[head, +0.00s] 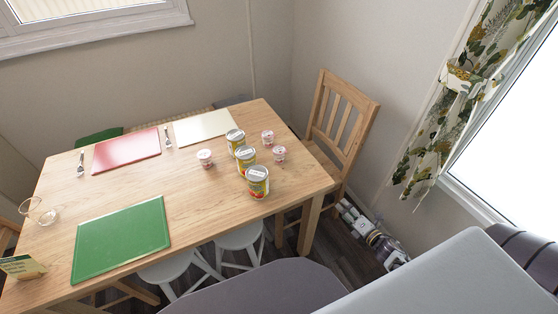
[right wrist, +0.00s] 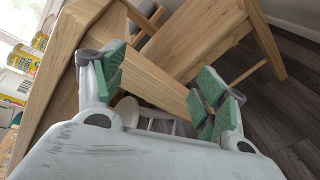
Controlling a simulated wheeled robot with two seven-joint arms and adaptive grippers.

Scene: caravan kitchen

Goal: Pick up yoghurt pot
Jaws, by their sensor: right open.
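Three small white-and-pink yoghurt pots stand upright on the wooden table (head: 190,215): one on the left (head: 205,158), one at the back right (head: 268,138) and one near the right edge (head: 279,154). My right gripper (head: 352,216) is low, beyond the table's right edge, beside the chair and apart from the pots. In the right wrist view its green-padded fingers (right wrist: 160,88) are spread with nothing between them. No yoghurt pot can be made out clearly in that view. My left gripper is not in view.
Several things share the table: three yellow-labelled cans (head: 257,182) close to the pots, a green mat (head: 122,240), a red mat (head: 127,150), a pale mat (head: 205,127) and a glass (head: 45,215). A wooden chair (head: 342,118) stands at the right end. White stools (head: 240,240) sit below.

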